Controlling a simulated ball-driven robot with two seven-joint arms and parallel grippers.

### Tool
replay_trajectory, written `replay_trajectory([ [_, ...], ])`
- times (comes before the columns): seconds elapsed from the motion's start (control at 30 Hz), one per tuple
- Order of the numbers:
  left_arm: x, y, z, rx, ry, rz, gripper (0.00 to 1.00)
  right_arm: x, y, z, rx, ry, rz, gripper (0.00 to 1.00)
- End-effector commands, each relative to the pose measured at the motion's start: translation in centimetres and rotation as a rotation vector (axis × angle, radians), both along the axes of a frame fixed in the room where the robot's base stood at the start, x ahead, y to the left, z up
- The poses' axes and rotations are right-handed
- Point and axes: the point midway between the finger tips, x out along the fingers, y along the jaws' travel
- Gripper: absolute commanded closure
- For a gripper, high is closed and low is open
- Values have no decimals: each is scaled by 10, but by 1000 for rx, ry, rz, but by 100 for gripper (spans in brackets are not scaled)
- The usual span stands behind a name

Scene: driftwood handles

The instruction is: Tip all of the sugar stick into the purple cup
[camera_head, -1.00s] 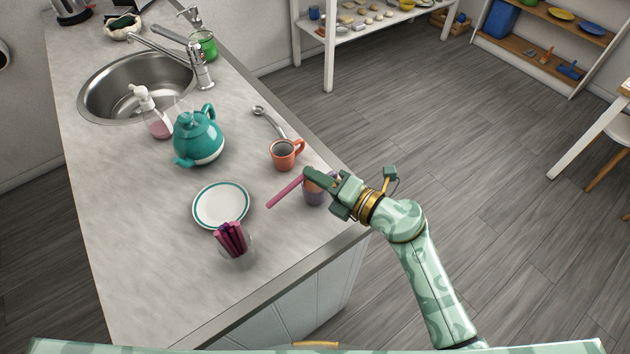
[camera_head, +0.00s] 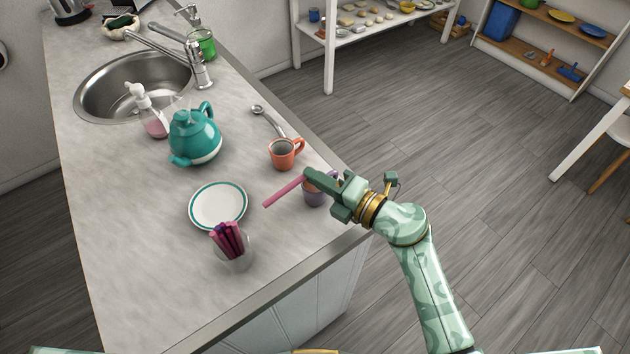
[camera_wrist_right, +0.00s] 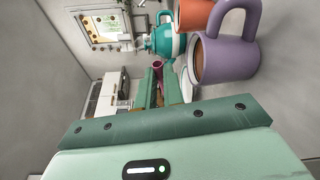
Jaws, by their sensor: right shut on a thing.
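The pink sugar stick (camera_head: 284,192) is held by my right gripper (camera_head: 313,178), which is shut on one end. The stick points left and slopes down a little, with its free end left of the purple cup. The purple cup (camera_head: 314,197) stands on the counter just below and behind my right gripper, partly hidden by it. In the right wrist view, the purple cup (camera_wrist_right: 230,58) shows brown liquid inside, and the stick (camera_wrist_right: 158,71) shows between the fingers. Whether the stick's end is open, I cannot tell. My left gripper is not in view.
An orange cup (camera_head: 284,154) and a spoon (camera_head: 268,121) are behind the purple cup. A plate (camera_head: 218,190), a teal teapot (camera_head: 195,140) and a clear glass of sticks (camera_head: 237,256) stand to the left. The counter's right edge (camera_head: 335,242) is close to the purple cup.

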Motion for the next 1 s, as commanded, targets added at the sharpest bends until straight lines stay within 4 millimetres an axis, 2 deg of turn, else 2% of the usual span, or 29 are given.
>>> replay_trajectory([
  [0.3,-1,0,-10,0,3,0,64,0,0,-6,36,26,0,100],
  [1.0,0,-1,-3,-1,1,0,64,1,-1,-3,111,81,-1,100],
])
